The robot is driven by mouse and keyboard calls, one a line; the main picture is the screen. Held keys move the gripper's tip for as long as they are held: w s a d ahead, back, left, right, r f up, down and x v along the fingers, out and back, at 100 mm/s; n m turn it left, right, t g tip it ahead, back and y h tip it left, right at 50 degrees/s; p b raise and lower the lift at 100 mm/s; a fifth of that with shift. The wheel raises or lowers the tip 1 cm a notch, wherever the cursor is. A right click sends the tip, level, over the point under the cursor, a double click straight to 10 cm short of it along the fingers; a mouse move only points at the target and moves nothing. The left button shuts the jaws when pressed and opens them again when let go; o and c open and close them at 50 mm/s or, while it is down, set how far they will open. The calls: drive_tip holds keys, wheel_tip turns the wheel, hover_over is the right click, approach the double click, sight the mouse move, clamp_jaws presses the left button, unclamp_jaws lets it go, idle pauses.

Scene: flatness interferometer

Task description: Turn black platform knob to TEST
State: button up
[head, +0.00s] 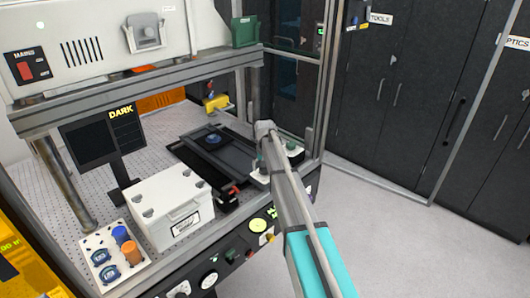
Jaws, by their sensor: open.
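A dark platform (190,166) on rails lies on the perforated bench, with a round blue part (213,139) on it. A black block with a red part (228,196) sits at its near end. I cannot make out a black knob with a TEST mark; it may be too small or hidden behind my arm. My grey and teal arm reaches from the lower right up to the platform's right side. My gripper cannot be seen beyond the arm's far end. A pale unit with green round parts (292,149) shows partly behind the arm.
A monitor (92,140) reads DARK. A white lidded box (171,205) and a white tray (83,241) with blue and orange parts stand at the front left. The front panel (185,272) carries several buttons and dials. Metal frame posts (330,60) and an overhead beam (130,88) surround the bench.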

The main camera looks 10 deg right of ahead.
drive_tip(key=n, duration=0.4)
drive_tip(key=shift+n, duration=0.3)
drive_tip(key=n, duration=0.3)
drive_tip(key=shift+n, duration=0.3)
drive_tip(key=n, duration=0.4)
drive_tip(key=shift+d, duration=0.1)
drive_tip(key=n, duration=0.4)
drive_tip(key=shift+w, duration=0.1)
drive_tip(key=n, duration=1.6)
drive_tip(key=shift+w, duration=0.1)
drive_tip(key=shift+r+p, duration=0.35)
drive_tip(key=shift+p, duration=0.05)
wheel_tip(320, 180, up, 8)
drive_tip(key=p, duration=0.7)
drive_tip(key=shift+f+p, duration=0.2)
drive_tip(key=shift+p, duration=0.1)
idle(0.3)
